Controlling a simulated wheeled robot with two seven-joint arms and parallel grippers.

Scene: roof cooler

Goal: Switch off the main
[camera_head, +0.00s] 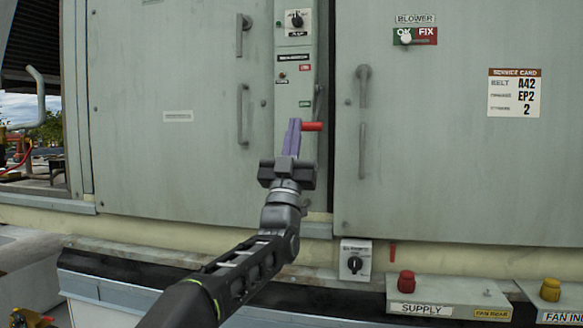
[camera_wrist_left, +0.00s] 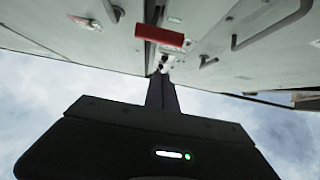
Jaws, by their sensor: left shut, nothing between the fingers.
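A red handle (camera_head: 312,126) sticks out to the right on the narrow grey control strip (camera_head: 294,100) between two cabinet doors. My left gripper (camera_head: 293,122) is shut and empty, its purple fingers pointing up just left of the handle and covering its left end. In the left wrist view the red handle (camera_wrist_left: 160,36) lies crosswise beyond the tips of the dark shut fingers (camera_wrist_left: 160,78). I cannot tell whether the fingers touch it. My right gripper is not in view.
A black rotary knob (camera_head: 297,20) sits at the strip's top, another on a small box (camera_head: 355,262) below. Door handles (camera_head: 243,88) (camera_head: 363,115) flank the strip. The supply box (camera_head: 445,297) with a red knob is at lower right. A blower tag (camera_head: 415,36) and service card (camera_head: 514,92) are on the right door.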

